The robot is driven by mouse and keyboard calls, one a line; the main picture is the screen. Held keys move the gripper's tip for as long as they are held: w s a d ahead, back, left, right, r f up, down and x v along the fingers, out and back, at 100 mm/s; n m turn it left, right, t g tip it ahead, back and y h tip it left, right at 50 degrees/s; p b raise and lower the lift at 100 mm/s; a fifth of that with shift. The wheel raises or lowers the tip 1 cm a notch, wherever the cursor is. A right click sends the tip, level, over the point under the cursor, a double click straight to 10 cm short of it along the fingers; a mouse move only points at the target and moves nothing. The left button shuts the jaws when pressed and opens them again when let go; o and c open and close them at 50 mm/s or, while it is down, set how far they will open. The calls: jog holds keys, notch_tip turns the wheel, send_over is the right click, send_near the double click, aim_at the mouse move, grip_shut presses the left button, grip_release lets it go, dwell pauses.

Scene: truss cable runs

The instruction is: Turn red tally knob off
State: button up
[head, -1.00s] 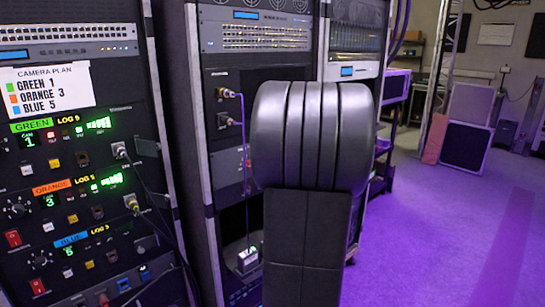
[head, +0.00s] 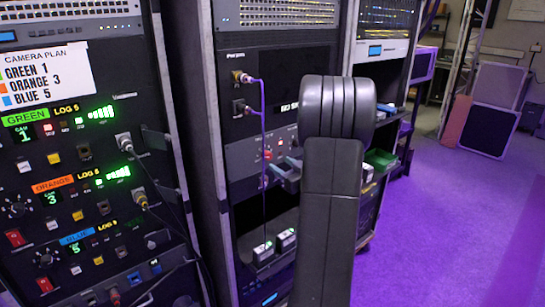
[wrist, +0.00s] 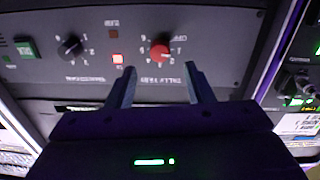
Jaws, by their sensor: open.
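The red tally knob (wrist: 160,51) is on a dark grey panel in the wrist view, with a pale pointer mark on it and small labels around it that read upside down. My gripper (wrist: 160,68) is open, its two fingers pointing at the panel, one on each side of the knob's line. The knob appears centred between the fingertips, with a gap still visible. In the head view my gripper (head: 284,171) is at the middle rack's grey panel, mostly hidden behind my arm. Red spots show beside it there, too small to read.
A purple cable (head: 263,130) hangs down the middle rack. The floor at right is clear.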

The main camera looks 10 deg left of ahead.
aim_at(270, 157)
jog(key=p+x, duration=0.1)
jog(key=x, duration=0.5)
jog(key=shift+c, duration=0.5)
jog(key=c, duration=0.9)
